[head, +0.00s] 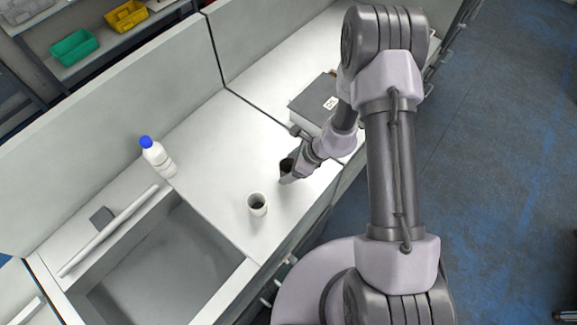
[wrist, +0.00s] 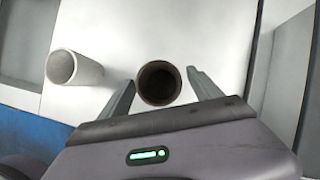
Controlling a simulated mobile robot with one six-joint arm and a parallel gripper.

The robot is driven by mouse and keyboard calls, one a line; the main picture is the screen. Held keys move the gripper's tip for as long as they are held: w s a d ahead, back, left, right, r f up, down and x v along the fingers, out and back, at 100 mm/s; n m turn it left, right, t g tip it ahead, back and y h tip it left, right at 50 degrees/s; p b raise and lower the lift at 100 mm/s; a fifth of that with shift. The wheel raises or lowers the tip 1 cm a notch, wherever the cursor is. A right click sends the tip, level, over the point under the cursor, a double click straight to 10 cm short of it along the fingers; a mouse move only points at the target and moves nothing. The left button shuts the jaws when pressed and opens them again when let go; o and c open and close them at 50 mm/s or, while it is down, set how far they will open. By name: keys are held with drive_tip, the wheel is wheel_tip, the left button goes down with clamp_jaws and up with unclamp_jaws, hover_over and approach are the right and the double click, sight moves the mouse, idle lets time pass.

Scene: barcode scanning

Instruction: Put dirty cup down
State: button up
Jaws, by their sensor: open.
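A cup with a dark brown inside (wrist: 159,101) stands between the two fingers of my gripper (wrist: 161,76) in the wrist view. The fingers are spread, with a gap visible on each side of the cup. In the head view this dark cup (head: 286,166) is partly hidden by my gripper (head: 291,172), over the white counter. I cannot tell for sure whether the cup rests fully on the counter. A second, paler cup (head: 257,205) stands upright on the counter closer to the sink; it also shows at the left of the wrist view (wrist: 75,68).
A sink (head: 165,265) is set into the counter (head: 215,150) at the lower left. A white bottle with a blue cap (head: 157,157) stands by its back corner. A grey box (head: 318,100) sits behind my gripper. Counter between bottle and cups is clear.

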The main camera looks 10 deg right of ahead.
drive_tip(key=p+v, duration=0.2)
drive_tip(key=v, duration=1)
drive_tip(key=s+a+r+n+t, duration=0.15)
drive_tip(key=r+n, duration=0.25)
drive_tip(key=r, duration=0.5)
drive_tip(key=a+r+n+g, duration=0.1)
drive_tip(key=a+r+n, duration=0.15)
drive_tip(key=r, duration=0.55)
drive_tip(key=s+d+r+n+t+h, duration=0.2)
drive_tip(key=s+r+n, duration=0.4)
drive_tip(key=s+r, duration=0.15)
drive_tip(key=s+d+r+n+t+h, duration=0.1)
drive_tip(key=s+d+r+n+h, duration=0.1)
drive_tip(key=s+r+n, duration=0.6)
wheel_tip(320, 180, down, 22)
drive_tip(key=m+b, duration=0.2)
drive_tip(key=b, duration=1.9)
drive_tip(key=shift+a, duration=0.25)
